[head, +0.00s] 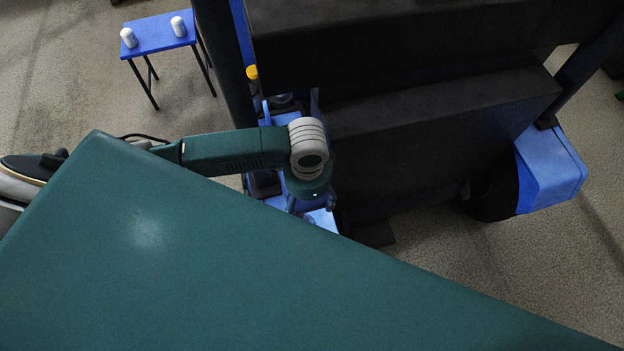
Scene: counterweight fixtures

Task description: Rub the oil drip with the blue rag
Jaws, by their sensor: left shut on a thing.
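My left gripper (311,202) is at the end of the green arm, over the blue parts at the lower left of a large black machine. It is shut on the blue rag (322,219), a light blue patch at its fingertips. The rag's outline is hard to tell from the blue parts around it, and my own green body hides what lies lower. I cannot make out the oil drip. My right gripper is out of view.
The black machine (440,115) with blue ends fills the upper middle and right. A yellow cap (252,72) sits left of it. A small blue table (155,36) with two white cylinders stands at the upper left. Grey floor (75,85) is clear at the left.

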